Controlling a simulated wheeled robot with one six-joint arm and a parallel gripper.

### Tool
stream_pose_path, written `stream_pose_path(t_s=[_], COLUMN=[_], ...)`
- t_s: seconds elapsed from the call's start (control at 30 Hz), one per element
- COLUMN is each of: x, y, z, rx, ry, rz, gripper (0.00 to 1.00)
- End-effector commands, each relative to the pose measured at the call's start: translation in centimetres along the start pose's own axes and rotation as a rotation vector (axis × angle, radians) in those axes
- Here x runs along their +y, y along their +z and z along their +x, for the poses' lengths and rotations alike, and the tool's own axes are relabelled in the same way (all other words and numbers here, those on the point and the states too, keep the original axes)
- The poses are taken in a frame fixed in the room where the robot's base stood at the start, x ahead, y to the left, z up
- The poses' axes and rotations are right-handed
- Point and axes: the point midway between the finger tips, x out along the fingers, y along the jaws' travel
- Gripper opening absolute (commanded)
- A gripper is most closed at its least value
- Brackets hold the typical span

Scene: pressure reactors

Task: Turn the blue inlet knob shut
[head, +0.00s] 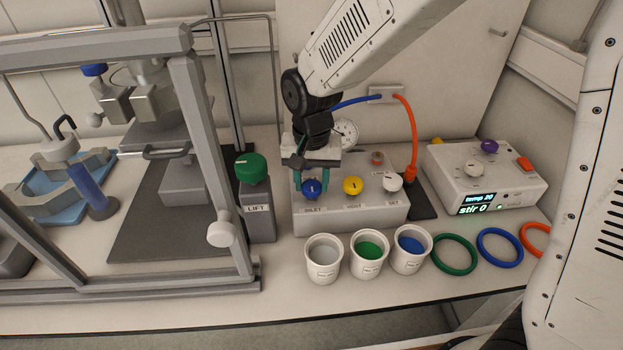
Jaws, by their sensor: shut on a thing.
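The blue inlet knob (312,188) sits at the left of the front row on a grey valve box (350,217), above the label INLET. A pale mark shows on its face. My gripper (311,182) reaches down from above with its teal fingers on either side of the knob, shut on it. The fingers cover the knob's left and right edges. A yellow knob (353,185) and a white knob (393,182) stand to the right on the same box.
A green LIFT knob (251,168) is close on the left. A gauge (345,133) and an orange hose (411,130) rise behind. A control unit (484,178) stands right.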

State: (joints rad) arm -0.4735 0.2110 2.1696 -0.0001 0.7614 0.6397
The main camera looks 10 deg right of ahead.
Motion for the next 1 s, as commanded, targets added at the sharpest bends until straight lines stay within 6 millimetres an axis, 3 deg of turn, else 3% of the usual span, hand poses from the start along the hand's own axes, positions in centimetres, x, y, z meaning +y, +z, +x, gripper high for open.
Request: stream_pose_path(t_s=[0.4,0.43,0.5,0.83,1.0], x=[0.0,0.0,0.0,0.0,-0.1], y=[-0.1,-0.1,-0.1,-0.1,-0.1], z=[-0.1,-0.1,-0.1,-0.3,-2.6], rx=[0.003,0.003,0.002,0.002,0.005], ry=[-0.002,-0.002,-0.002,-0.001,-0.004], rz=[0.008,0.008,0.008,0.007,0.007], gripper=[0.17,0.42,0.61,0.61,0.61])
